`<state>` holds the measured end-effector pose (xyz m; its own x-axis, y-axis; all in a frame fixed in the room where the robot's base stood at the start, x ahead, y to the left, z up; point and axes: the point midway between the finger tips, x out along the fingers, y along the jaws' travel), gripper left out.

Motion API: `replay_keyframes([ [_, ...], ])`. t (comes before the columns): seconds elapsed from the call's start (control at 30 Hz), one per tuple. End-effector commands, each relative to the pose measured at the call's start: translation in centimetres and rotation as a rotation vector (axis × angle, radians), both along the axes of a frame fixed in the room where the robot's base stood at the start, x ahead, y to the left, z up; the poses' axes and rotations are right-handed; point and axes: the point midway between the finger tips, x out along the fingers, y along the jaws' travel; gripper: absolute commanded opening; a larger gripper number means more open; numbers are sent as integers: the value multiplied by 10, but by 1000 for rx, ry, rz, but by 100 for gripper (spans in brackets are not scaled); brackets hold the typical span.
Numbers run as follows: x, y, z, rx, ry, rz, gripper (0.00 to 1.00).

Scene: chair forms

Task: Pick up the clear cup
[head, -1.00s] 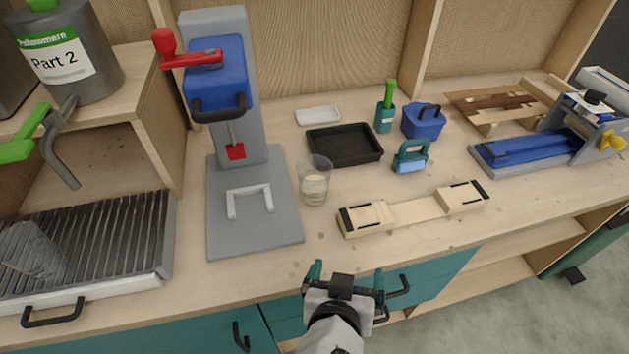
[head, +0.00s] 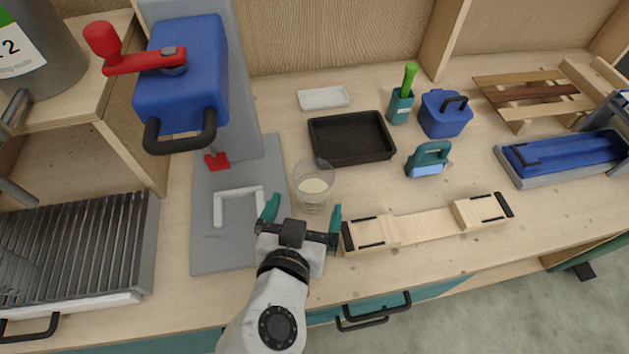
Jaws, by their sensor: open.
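The clear cup (head: 314,187) stands upright on the wooden bench top, just right of the grey press base. It is see-through and holds some pale, cream-coloured contents. My gripper (head: 303,213) is open, with its two teal fingers spread apart. It is on the near side of the cup, with its fingertips close to the cup's lower part in the picture. The fingers look empty, and I cannot tell whether either one touches the cup.
The grey press (head: 222,222) with its blue head (head: 182,75) stands at left. A wooden form (head: 425,223) lies close to the gripper's right. Behind are a black tray (head: 351,160), a white dish (head: 323,98) and a teal-handled tool (head: 428,160). A slatted grate (head: 85,245) is far left.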

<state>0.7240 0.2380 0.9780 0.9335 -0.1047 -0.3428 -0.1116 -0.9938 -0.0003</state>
Motion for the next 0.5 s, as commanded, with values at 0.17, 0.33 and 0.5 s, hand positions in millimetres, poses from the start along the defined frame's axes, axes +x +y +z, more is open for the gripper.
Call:
replay_keyframes([
  [0.17, 22, -3, -7, -2, 0, -2, 100],
  [0.33, 31, -4, -9, -1, 0, -2, 100],
  [0.5, 54, -6, -14, -2, 1, -3, 100],
])
